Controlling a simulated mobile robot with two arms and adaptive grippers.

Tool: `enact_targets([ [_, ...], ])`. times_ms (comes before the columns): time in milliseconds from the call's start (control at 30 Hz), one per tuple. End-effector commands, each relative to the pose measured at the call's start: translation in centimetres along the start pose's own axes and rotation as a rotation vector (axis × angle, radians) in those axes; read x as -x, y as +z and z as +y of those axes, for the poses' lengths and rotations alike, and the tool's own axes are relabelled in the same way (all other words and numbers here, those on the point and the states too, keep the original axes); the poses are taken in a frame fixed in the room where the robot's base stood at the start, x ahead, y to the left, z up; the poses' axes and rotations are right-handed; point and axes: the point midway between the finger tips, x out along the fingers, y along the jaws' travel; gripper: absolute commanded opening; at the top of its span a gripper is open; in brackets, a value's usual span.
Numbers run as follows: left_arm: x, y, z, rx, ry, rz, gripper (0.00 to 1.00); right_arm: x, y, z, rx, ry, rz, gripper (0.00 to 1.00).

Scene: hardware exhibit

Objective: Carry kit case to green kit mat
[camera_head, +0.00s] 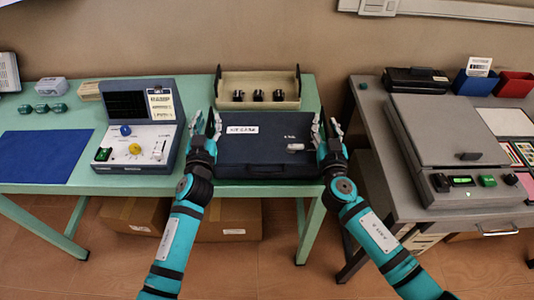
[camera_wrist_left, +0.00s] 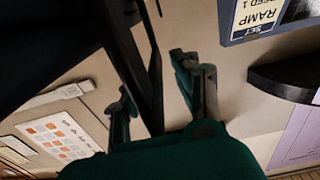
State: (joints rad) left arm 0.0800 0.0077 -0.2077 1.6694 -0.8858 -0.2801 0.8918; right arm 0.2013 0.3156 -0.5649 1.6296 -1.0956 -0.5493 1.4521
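The dark navy kit case (camera_head: 265,163) lies closed on the teal table, with a white label and a small grey latch on its top. My left gripper (camera_head: 207,126) is at its left side, fingers spread; the left wrist view shows the same fingers (camera_wrist_left: 160,90) apart, with a dark strip between them. My right gripper (camera_head: 326,128) is at its right side, its fingertips apart. Whether the fingers touch the case cannot be told.
A dial console (camera_head: 139,160) stands just left of the case. A beige tray (camera_head: 258,79) with black knobs is behind it. A grey table (camera_head: 379,125) with a large lidded device (camera_head: 445,135) is to the right, past a gap. Cardboard boxes (camera_head: 228,220) sit below.

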Motion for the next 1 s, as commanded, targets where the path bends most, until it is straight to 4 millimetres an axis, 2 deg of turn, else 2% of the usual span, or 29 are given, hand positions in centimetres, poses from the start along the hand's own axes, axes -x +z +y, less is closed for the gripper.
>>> enact_targets([
  [233, 1.0, 0.1, 0.0, 0.0, 0.0, -0.001, 0.3, 0.0, 0.0, 0.0, 0.0, 0.0, 0.0, 0.3],
  [700, 10.1, 0.1, 0.0, 0.002, -0.001, -0.003, 0.3, 0.0, 0.0, 0.0, 0.0, 0.0, 0.001, 0.3],
  [833, 11.5, 0.1, 0.0, 0.001, 0.0, -0.001, 0.3, 0.0, 0.0, 0.0, 0.0, 0.0, 0.0, 0.3],
  [1000, 12.1, 0.0, 0.0, 0.0, -0.001, 0.0, 0.3, 0.7, 0.1, -0.1, -0.001, -0.001, -0.001, 0.3],
])
